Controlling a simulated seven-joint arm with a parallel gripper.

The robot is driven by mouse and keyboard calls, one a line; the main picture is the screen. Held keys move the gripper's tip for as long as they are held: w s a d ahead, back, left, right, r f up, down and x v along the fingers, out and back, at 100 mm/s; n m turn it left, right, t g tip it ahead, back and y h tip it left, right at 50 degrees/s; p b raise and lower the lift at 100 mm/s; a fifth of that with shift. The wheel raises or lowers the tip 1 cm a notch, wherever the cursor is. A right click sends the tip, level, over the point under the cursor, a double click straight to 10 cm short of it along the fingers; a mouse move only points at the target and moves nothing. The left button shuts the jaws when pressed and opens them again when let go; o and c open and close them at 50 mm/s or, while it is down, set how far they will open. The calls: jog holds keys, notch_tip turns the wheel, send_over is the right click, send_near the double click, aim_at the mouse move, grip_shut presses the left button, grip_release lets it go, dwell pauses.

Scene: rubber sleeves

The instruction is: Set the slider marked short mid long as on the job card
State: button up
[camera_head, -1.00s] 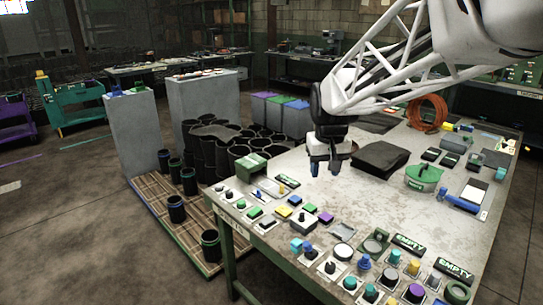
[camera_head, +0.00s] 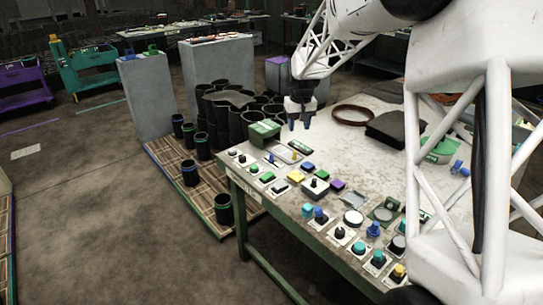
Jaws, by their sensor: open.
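One light panel (camera_head: 285,154) with small coloured parts lies just below and left of the gripper in the picture. The lettering on the panels is too small to read, so I cannot tell which is the slider marked short mid long. I cannot make out the job card either.
A green box (camera_head: 263,130) stands left of my gripper, with black cylinders (camera_head: 232,122) behind it. Buttons and knobs, such as a white round one (camera_head: 353,217), crowd the front edge.

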jog(key=n, duration=0.1)
send_over(271, 155)
jog(key=shift+g, duration=0.4)
notch_tip(271, 155, down, 16)
jog(key=shift+w+r, duration=0.15)
jog(key=shift+f, duration=3.85)
grip_shut()
